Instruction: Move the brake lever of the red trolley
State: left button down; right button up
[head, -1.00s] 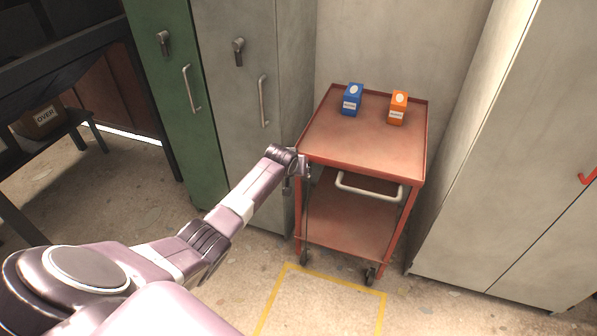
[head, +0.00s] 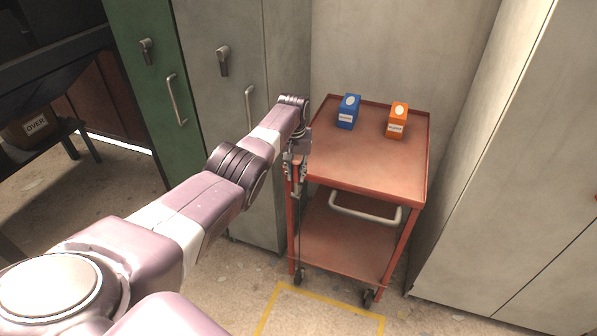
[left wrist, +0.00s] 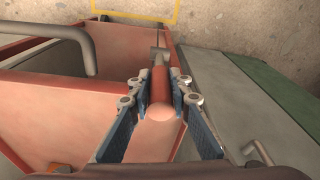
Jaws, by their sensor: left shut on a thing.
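The red trolley (head: 365,162) stands between grey cabinets, with a flat top tray, a lower shelf and a grey handle (head: 365,212) on its front. My left gripper (head: 295,176) is at the trolley's front left corner, pointing down. In the left wrist view its fingers (left wrist: 160,88) are shut on the red grip of the brake lever (left wrist: 160,86), whose rounded pinkish end faces the camera. In the head view the gripper mostly hides the lever's grip, and a thin dark rod runs down below it towards the wheel. My right gripper is not in view.
A blue box (head: 348,112) and an orange box (head: 397,121) stand on the trolley's top. A green cabinet (head: 150,90) and a grey cabinet (head: 228,110) are at left, another grey cabinet (head: 500,190) at right. A yellow floor outline (head: 325,297) lies in front.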

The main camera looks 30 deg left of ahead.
pick_arm(q)
jog(key=shift+w, duration=0.1)
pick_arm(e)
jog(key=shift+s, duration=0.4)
pick_arm(q)
jog(key=c, duration=1.8)
grip_release()
jog(key=shift+o, duration=0.2)
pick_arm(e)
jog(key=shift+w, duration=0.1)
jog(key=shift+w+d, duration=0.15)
pick_arm(q)
notch_tip(320, 180, up, 12)
jog(key=s, duration=0.1)
jog(key=shift+d, duration=0.3)
jog(key=shift+s+f, duration=0.1)
